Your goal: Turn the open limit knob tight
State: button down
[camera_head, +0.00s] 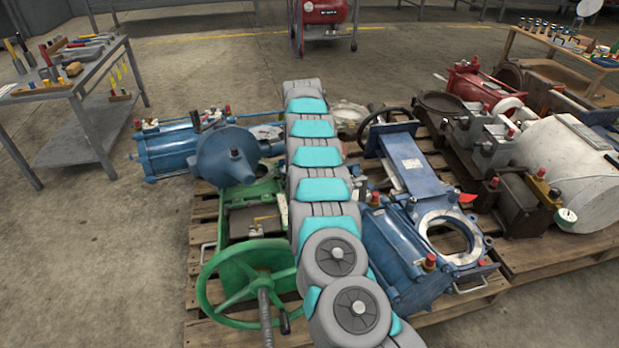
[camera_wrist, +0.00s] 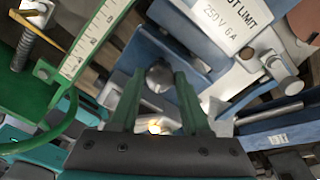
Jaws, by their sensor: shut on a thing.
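In the wrist view, my gripper (camera_wrist: 160,82) has its two green fingers on either side of a round dark grey knob (camera_wrist: 159,74). It is shut on this knob. The knob sits beside a blue housing. A white label (camera_wrist: 228,22) on the housing is cut off at the picture's edge; I read "T LIMIT 250V 6A", and the first word is not whole. A bright spot shows between the fingers, below the knob. In the head view, my arm covers the middle of the pallet, and the gripper and knob are hidden.
A green part with a scale (camera_wrist: 88,40) lies left of the fingers, and a silver cylinder (camera_wrist: 282,75) right. In the head view, a green handwheel (camera_head: 225,285) and a blue valve body (camera_head: 410,165) flank my arm on the pallet. A tool table (camera_head: 70,85) stands left; floor there is clear.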

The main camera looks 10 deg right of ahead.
jog(key=shift+m+p, duration=0.3)
jog(key=shift+m, duration=1.7)
jog(key=shift+c, duration=1.9)
grip_release()
jog(key=shift+w+d+r+p, duration=0.15)
jog(key=shift+r+p, duration=0.15)
jog(key=shift+r, duration=0.6)
jog(key=shift+w+a+r+p, duration=0.15)
jog(key=shift+r+p, duration=0.2)
jog(key=shift+r, duration=0.6)
jog(key=shift+w+d+r+p, duration=0.15)
jog(key=shift+r+p, duration=0.15)
jog(key=shift+r, duration=0.6)
jog(key=shift+w+a+r+p, duration=0.1)
jog(key=shift+r+p, duration=0.4)
jog(key=shift+r, duration=0.05)
jog(key=shift+w+a+r+p, duration=0.1)
jog(key=shift+r+p, duration=0.35)
jog(key=shift+r, duration=0.1)
